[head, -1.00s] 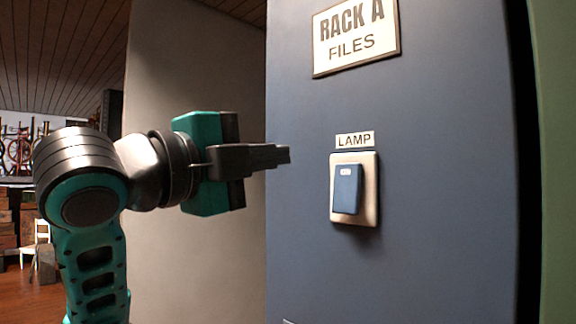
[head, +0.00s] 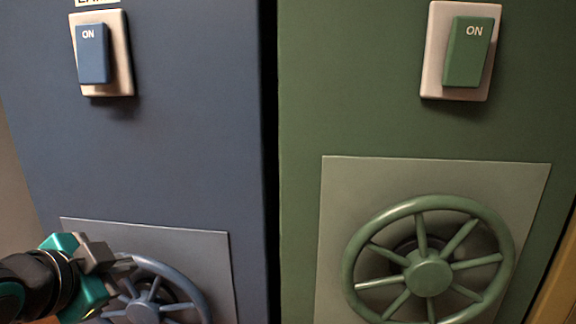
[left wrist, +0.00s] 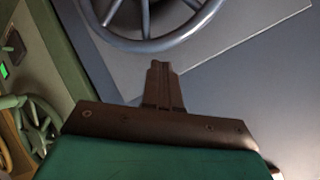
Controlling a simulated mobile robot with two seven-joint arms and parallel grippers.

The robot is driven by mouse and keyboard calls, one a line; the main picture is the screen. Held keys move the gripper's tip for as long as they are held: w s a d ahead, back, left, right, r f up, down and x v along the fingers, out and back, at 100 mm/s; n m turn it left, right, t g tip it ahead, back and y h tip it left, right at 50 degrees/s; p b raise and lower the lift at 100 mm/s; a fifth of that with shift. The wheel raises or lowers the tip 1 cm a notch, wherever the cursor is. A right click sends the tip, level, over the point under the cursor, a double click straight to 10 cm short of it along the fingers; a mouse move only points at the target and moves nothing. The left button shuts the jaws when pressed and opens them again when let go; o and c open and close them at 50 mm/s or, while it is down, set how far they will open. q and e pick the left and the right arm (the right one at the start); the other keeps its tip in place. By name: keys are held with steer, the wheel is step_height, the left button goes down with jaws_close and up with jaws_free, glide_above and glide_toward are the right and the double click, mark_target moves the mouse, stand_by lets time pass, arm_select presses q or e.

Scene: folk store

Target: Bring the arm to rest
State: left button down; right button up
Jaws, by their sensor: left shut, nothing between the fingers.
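My left gripper (head: 122,262) is at the lower left of the head view, in front of the blue rack and by the upper left of its blue handwheel (head: 143,312). Its fingers are shut with nothing between them. In the left wrist view the closed fingers (left wrist: 160,82) point toward the rim of the blue handwheel (left wrist: 150,42). I cannot tell whether they touch it. My right gripper is not in view.
The blue rack (head: 150,160) carries a blue rocker switch (head: 93,53) marked ON. The green rack (head: 370,120) to the right has a green switch (head: 466,52) marked ON and a green handwheel (head: 428,276). A dark gap separates the racks.

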arm_select(q)
steer(key=s+d+f+n+g+y, duration=0.15)
steer(key=s+f+n+g, duration=0.25)
steer(key=s+f, duration=0.75)
steer(key=s+d+f+n+g+h, duration=0.1)
steer(key=s+d+f+n+g, duration=0.25)
steer(key=s+f, duration=0.8)
steer(key=w+d+f+t+h, duration=0.1)
steer(key=w+d+f+t, duration=0.1)
steer(key=w+f+t, duration=0.4)
steer(key=shift+w+f+t, duration=0.35)
steer(key=shift+w+f, duration=2)
steer(key=shift+w, duration=0.1)
